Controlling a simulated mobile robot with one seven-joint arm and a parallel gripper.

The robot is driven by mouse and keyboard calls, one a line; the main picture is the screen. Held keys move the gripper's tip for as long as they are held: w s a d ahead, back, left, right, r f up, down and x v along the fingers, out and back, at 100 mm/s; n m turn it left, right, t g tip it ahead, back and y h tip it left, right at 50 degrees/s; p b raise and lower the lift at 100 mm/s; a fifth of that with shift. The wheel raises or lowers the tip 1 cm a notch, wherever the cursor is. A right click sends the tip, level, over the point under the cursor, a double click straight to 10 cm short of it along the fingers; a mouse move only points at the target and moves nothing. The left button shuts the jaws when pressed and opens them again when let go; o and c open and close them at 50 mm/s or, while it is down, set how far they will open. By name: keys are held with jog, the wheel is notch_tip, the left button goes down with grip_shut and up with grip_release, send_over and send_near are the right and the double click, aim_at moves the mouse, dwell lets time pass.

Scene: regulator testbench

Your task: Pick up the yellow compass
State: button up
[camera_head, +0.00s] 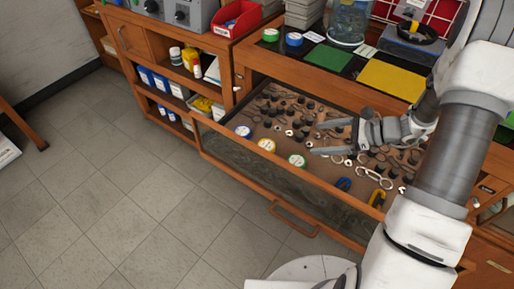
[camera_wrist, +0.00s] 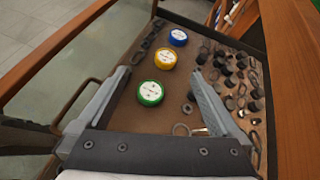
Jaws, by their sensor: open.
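The yellow compass (camera_head: 266,145) is a round yellow case with a white face, lying in the open drawer between two similar cases. In the wrist view the yellow compass (camera_wrist: 166,60) appears slightly beyond my fingertips, between their lines. The green compass (camera_head: 297,160) lies nearer to my gripper and shows between the fingers in the wrist view (camera_wrist: 151,93). The blue compass (camera_head: 243,131) is farthest left; it also shows at the top of the wrist view (camera_wrist: 178,37). My gripper (camera_head: 322,137) is open and empty, above the drawer and right of the yellow compass.
The wooden drawer's front handle (camera_head: 294,217) faces the floor. Many small dark parts and metal rings fill the drawer's right side. The bench top above holds a glass jar (camera_head: 349,20), a green mat (camera_head: 328,57) and a yellow mat (camera_head: 391,80). Shelves stand left.

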notch_tip(320, 180, down, 5)
jog(key=w+m+t, duration=0.1)
jog(key=m, duration=0.1)
jog(key=b, duration=0.5)
send_near(266, 145)
jog(key=x, duration=0.8)
jog(key=shift+w+f, duration=0.1)
jog(key=shift+f, duration=0.05)
jog(key=c, duration=1.3)
